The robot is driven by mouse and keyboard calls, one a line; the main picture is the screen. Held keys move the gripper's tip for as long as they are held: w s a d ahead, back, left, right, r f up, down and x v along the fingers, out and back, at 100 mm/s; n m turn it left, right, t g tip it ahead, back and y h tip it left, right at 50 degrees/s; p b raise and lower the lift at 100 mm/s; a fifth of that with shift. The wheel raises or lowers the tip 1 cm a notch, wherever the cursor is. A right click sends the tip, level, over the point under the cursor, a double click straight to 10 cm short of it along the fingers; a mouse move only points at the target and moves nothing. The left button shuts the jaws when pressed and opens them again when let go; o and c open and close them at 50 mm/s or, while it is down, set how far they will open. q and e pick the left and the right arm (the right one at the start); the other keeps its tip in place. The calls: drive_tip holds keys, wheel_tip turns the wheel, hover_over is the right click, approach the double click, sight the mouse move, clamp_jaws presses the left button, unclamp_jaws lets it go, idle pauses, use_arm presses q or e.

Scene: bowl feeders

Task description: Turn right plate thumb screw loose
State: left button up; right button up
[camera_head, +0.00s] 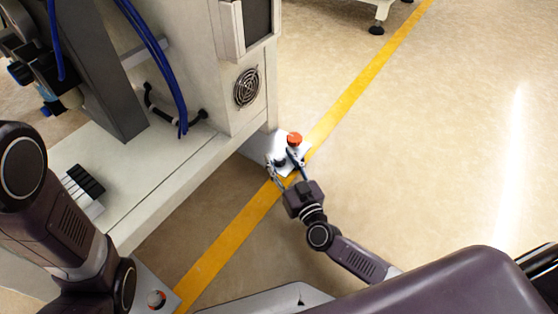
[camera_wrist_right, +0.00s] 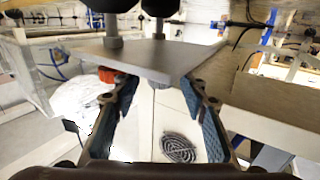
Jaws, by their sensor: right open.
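An orange-red round knob (camera_head: 294,139), which looks like the right plate thumb screw, stands on a light grey plate (camera_head: 259,147) at the near right corner of the machine. My right gripper (camera_head: 284,164) is open at this plate, just on the near side of the knob. In the right wrist view the grey plate (camera_wrist_right: 188,61) lies across and above the open right gripper (camera_wrist_right: 160,84). The orange-red knob (camera_wrist_right: 107,75) shows beside the left finger, partly hidden, not between the fingers. Whether a finger touches it, I cannot tell. My left gripper is out of view.
The white machine (camera_head: 235,110) has a round fan grille (camera_head: 247,87) above the plate. Another grey plate with a red knob (camera_head: 155,298) lies at the lower left. Blue hoses (camera_head: 160,60) hang over the machine's ledge.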

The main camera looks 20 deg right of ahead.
drive_tip(key=shift+w+a, duration=0.1)
drive_tip(key=shift+w, duration=0.35)
drive_tip(key=shift+c, duration=0.5)
clamp_jaws()
